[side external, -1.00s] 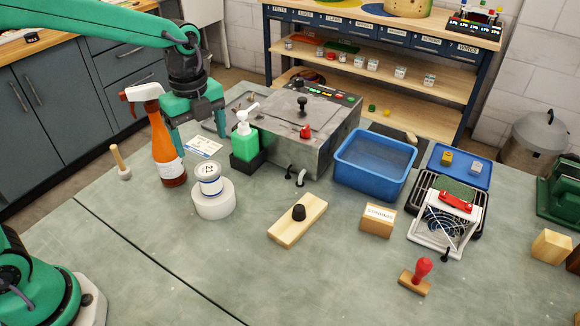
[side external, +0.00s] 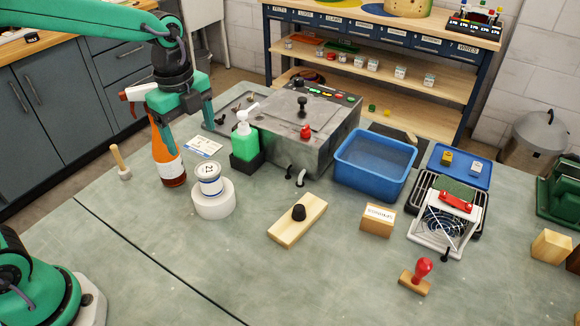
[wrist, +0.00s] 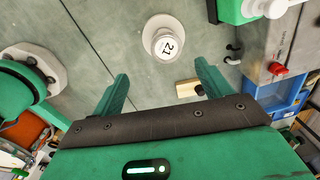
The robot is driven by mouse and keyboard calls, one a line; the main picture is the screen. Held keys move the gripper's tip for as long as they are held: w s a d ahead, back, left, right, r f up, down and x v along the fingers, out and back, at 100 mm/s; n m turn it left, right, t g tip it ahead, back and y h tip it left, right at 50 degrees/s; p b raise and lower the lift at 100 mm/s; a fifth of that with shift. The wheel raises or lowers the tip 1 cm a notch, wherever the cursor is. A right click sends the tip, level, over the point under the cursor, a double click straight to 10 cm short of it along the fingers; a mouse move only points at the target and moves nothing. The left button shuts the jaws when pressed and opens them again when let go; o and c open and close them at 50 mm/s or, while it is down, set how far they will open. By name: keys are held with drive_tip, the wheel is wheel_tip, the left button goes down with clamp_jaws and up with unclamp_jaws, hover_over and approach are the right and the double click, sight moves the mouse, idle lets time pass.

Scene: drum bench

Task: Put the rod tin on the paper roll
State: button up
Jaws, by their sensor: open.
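The rod tin (side external: 209,182), a small white tin with a dark blue band and a dark marking, stands upright on the white paper roll (side external: 214,205). In the wrist view the tin (wrist: 166,46) shows a marking like "21", and the roll (wrist: 149,34) sticks out beneath it. My gripper (side external: 188,128) is open and empty, raised behind and to the left of the tin, apart from it. In the wrist view the tin lies beyond the open fingertips of my gripper (wrist: 161,72). The fingers partly cover an orange spray bottle in the side view.
The spray bottle (side external: 166,160) stands close behind my gripper. A green pump bottle (side external: 245,143) in a black holder and a metal box (side external: 300,125) stand behind the roll. A wooden block with a black knob (side external: 297,222) lies to the right.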

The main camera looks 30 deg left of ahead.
drive_tip(key=s+a+r+n+t, duration=0.2)
drive_tip(key=s+n, duration=0.5)
drive_tip(key=n, duration=0.2)
drive_tip(key=s+a+r+n+t, duration=0.2)
drive_tip(key=s+n+t, duration=0.1)
drive_tip(key=s+n, duration=0.5)
drive_tip(key=shift+s+a+r+n, duration=0.15)
drive_tip(key=shift+s+r+n, duration=0.15)
drive_tip(key=shift+n, duration=0.9)
